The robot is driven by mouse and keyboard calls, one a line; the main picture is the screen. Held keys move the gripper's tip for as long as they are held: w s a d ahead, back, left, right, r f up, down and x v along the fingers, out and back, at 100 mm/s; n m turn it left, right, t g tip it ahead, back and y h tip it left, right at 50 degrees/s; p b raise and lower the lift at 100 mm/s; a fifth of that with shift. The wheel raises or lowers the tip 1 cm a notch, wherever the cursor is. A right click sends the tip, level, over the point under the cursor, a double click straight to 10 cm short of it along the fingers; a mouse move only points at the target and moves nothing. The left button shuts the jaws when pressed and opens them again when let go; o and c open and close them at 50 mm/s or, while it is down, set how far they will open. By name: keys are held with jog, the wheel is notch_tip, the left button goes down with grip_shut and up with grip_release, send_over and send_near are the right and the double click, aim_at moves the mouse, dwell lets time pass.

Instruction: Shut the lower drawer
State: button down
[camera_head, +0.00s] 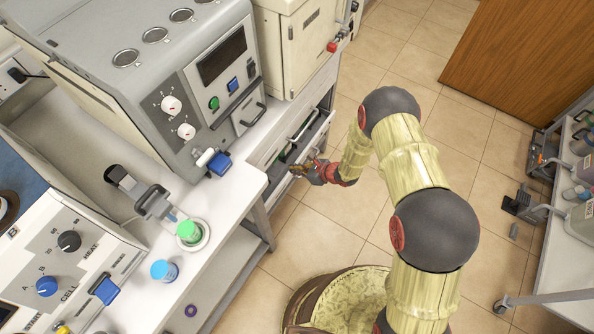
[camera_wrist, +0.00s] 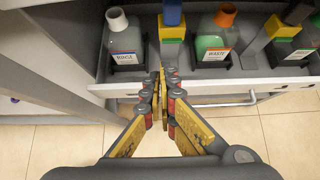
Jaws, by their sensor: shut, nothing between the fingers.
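An open drawer shows in the wrist view, with a pale front panel (camera_wrist: 280,84) and a bar handle (camera_wrist: 232,103) below it. In the head view the open drawer (camera_head: 322,127) sticks out under the bench beside the aisle. The wrist view does not show which drawer of the stack this is. My gripper (camera_wrist: 161,80) is shut and empty, its fingertips at the drawer's front panel, left of the handle. Whether they touch it I cannot tell. In the head view my gripper (camera_head: 302,170) is beside the drawer front, small and partly blended with it.
The drawer holds a white-capped "RINSE" bottle (camera_wrist: 125,42), an orange-capped "WASTE" bottle (camera_wrist: 214,38) and blue-and-yellow items (camera_wrist: 172,28). A grey test machine (camera_head: 170,80) stands on the bench above.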

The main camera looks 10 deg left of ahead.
jog(key=w+a+f+b, duration=0.2)
jog(key=w+a+f, duration=0.1)
jog(key=a, duration=0.4)
jog(key=shift+a+f, duration=0.3)
jog(key=shift+f, duration=0.1)
jog(key=a, duration=0.1)
jog(key=w+a+b, duration=0.1)
jog(key=a, duration=0.1)
jog(key=shift+w+r, duration=0.1)
jog(key=shift+w, duration=0.15)
